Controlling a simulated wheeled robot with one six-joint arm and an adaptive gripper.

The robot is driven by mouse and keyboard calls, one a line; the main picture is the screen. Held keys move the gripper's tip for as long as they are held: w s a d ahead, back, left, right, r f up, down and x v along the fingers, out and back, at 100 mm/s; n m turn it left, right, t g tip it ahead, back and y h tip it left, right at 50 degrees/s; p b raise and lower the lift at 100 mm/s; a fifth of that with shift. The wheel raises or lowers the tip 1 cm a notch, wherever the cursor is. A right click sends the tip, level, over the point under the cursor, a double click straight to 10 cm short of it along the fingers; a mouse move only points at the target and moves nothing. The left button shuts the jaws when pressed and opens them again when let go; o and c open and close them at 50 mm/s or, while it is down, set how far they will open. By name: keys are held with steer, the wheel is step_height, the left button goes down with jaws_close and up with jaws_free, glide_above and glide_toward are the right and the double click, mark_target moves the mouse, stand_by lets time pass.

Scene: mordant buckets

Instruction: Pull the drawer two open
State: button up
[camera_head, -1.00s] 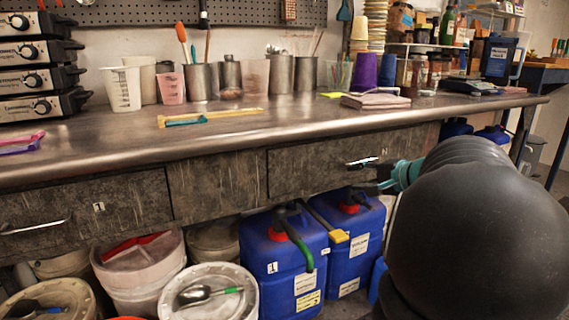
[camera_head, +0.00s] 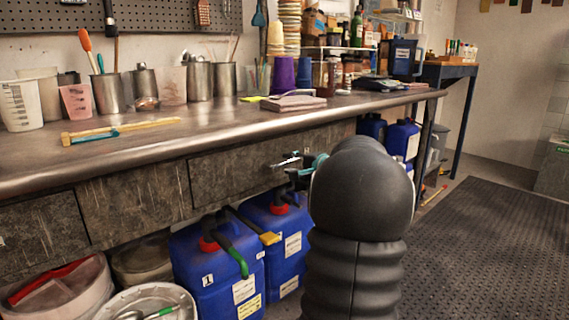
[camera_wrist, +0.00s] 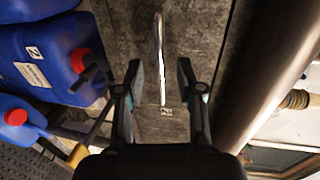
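Drawer two (camera_head: 235,172) is a grey, scuffed panel under the steel bench, and it looks flush with the bench front. Its bar handle (camera_head: 285,162) is bright metal. My gripper (camera_wrist: 160,78) is open, one finger on each side of the handle, with gaps visible on both sides. In the head view my gripper (camera_head: 303,173) is at the handle, partly hidden behind my dark arm.
Blue canisters (camera_head: 215,270) (camera_head: 278,235) stand below the drawers, one with a green spout. White buckets (camera_head: 150,300) stand at lower left. The bench top (camera_head: 215,120) carries cups, tins and a folded cloth. Open floor matting (camera_head: 480,240) lies to the right.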

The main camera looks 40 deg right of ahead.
mark_target(286, 163)
steer(key=shift+x, duration=1.7)
jaws_close()
